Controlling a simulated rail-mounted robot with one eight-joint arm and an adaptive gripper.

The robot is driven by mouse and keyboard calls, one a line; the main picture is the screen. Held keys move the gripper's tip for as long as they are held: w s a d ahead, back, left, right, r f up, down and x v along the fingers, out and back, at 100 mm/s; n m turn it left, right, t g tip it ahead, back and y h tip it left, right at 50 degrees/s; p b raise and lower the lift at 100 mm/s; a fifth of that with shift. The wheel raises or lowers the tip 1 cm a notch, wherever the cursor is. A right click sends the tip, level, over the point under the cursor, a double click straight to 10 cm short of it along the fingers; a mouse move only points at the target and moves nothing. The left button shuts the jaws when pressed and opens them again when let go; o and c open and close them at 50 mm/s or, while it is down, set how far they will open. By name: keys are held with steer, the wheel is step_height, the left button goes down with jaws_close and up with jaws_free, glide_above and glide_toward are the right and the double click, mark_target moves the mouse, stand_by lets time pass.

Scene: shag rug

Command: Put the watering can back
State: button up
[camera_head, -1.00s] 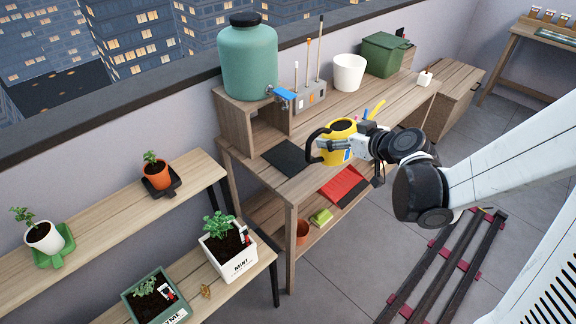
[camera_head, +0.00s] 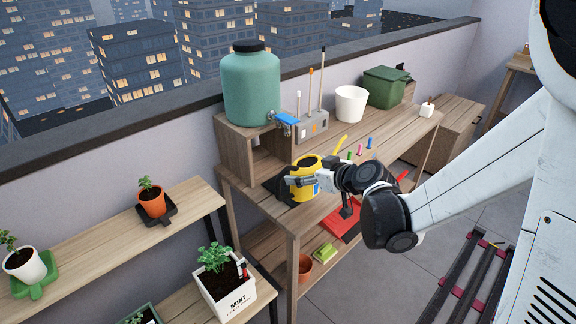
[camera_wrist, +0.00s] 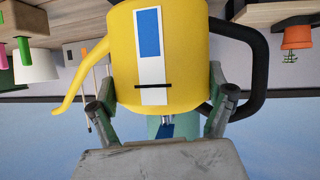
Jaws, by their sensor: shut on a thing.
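The yellow watering can (camera_head: 305,185) with a dark handle and a thin spout is at the left part of the wooden workbench (camera_head: 335,205), over or on the black mat (camera_head: 275,188). I cannot tell whether its base touches the mat. My gripper (camera_head: 308,182) is shut on the can's body from the right. In the wrist view the can (camera_wrist: 187,50) fills the middle, with a white and blue strip on its side; my gripper's fingers (camera_wrist: 160,112) press on both sides of it. The dark handle shows on the right and the yellow spout on the left.
A green tank (camera_head: 251,88) with a blue-handled tap stands on a wooden stand behind the can. A white pot (camera_head: 350,103), green bin (camera_head: 385,87) and tool holder (camera_head: 311,124) stand farther back. Potted plants are on shelves at left. A red tray (camera_head: 343,221) is below.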

mark_target(314, 167)
steer(key=shift+r+b+x, duration=0.2)
steer(key=shift+b+x, duration=0.05)
steer(key=shift+x, duration=2.3)
steer(key=shift+r+b+x, duration=0.25)
steer(key=shift+x, duration=2.3)
steer(key=shift+w+a+f, duration=0.1)
steer(key=shift+w, duration=0.1)
steer(key=o, duration=1.7)
steer(key=shift+o, duration=0.2)
steer(key=p+v, duration=0.1)
steer(key=v, duration=1.1)
steer(key=shift+s+d+r, duration=0.2)
steer(key=shift+s+r, duration=0.25)
steer(key=s+d+r+m+g+h, duration=0.1)
steer(key=s+d, duration=0.3)
steer(key=s, duration=0.5)
steer(key=s+d+r+m+g+h, duration=0.1)
steer(key=s+d+r+m+h, duration=0.2)
steer(key=s, duration=0.6)
steer(key=s+d+r+m+g+h, duration=0.1)
steer(key=s+d+m+h, duration=0.2)
steer(key=s+d, duration=0.4)
steer(key=shift+s+d+r+m+h, duration=0.15)
steer(key=shift+s+r+m+h, duration=0.2)
steer(key=shift+s+m, duration=0.45)
